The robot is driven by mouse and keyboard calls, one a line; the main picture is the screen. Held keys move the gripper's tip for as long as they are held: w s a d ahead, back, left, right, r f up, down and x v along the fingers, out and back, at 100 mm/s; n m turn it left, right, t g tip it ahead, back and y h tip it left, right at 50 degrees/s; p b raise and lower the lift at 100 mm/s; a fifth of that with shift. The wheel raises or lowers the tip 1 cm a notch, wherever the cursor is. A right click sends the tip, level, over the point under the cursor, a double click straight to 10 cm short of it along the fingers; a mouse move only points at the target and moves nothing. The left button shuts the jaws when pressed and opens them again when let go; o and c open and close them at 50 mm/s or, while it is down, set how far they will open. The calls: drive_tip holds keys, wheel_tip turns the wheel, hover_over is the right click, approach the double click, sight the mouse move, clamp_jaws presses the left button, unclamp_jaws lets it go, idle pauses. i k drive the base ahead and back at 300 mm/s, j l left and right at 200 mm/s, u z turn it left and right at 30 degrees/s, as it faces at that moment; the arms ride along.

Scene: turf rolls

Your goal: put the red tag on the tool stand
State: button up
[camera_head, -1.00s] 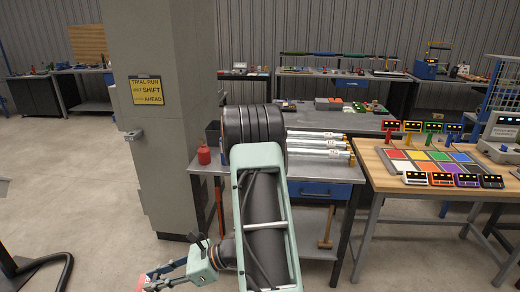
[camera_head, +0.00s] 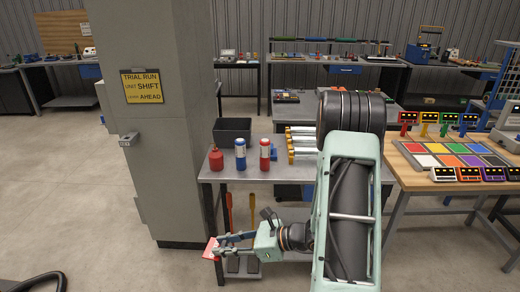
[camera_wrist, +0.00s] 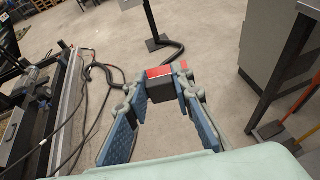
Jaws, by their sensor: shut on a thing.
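The red tag (camera_head: 211,249) is at the fingertips of my gripper (camera_head: 222,243), which is shut on it. It is held in the air in front of the grey workbench, near its left front leg. In the wrist view the tag (camera_wrist: 160,72) shows as a red top edge above a dark block, between the blue-padded fingers (camera_wrist: 161,90). Two upright tools, one with a red-orange handle (camera_head: 229,210) and one with a yellow handle (camera_head: 253,207), stand under the bench. I cannot tell for sure which thing is the tool stand.
The grey workbench (camera_head: 285,181) holds a red bottle (camera_head: 216,161), a blue can (camera_head: 240,154), a red can (camera_head: 265,155) and a black bin (camera_head: 230,129). A pillar (camera_head: 168,185) stands at left. A wooden table (camera_head: 405,158) with colored squares is at right. Floor at left is mostly clear.

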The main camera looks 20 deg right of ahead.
sight(234, 157)
drive_tip(key=i+j+z, duration=0.6)
drive_tip(key=i+j, duration=1)
drive_tip(key=j, duration=0.25)
drive_tip(key=i+j, duration=0.3)
drive_tip(key=j, duration=0.15)
